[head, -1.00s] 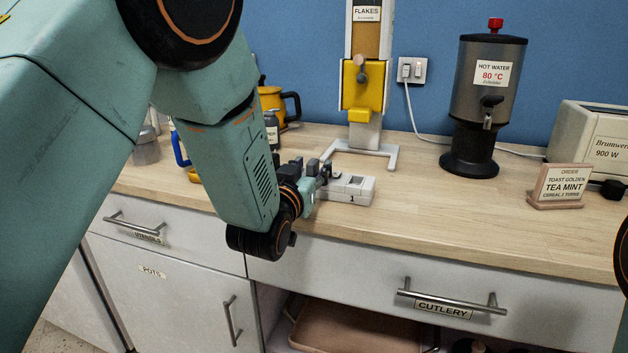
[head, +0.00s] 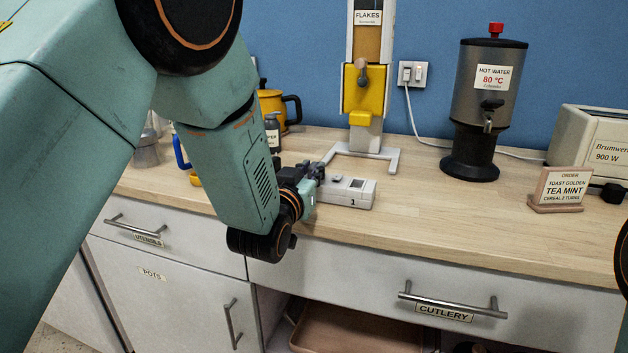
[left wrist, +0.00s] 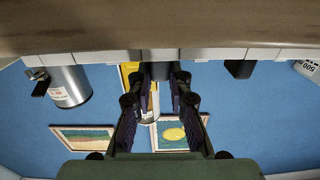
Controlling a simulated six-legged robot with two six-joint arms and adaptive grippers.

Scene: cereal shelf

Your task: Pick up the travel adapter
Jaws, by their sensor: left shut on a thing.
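The travel adapter appears to be the pale grey-white block (head: 353,194) marked "1", with dark insets on top, low over the counter near its front edge. My left gripper (head: 316,172) reaches it from the left and is shut at its left end, which the fingers partly hide. In the left wrist view, which shows the room upside down, my left gripper (left wrist: 157,88) has a finger on each side of a grey shape. Whether the block touches the counter is unclear. My right gripper is not in view.
The wooden counter (head: 440,205) is clear right of the block. Behind stand the flakes dispenser (head: 363,95) and the hot water urn (head: 482,105). An order sign (head: 560,188) and toaster (head: 590,145) are at the right. A yellow pot (head: 275,103) is behind my arm.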

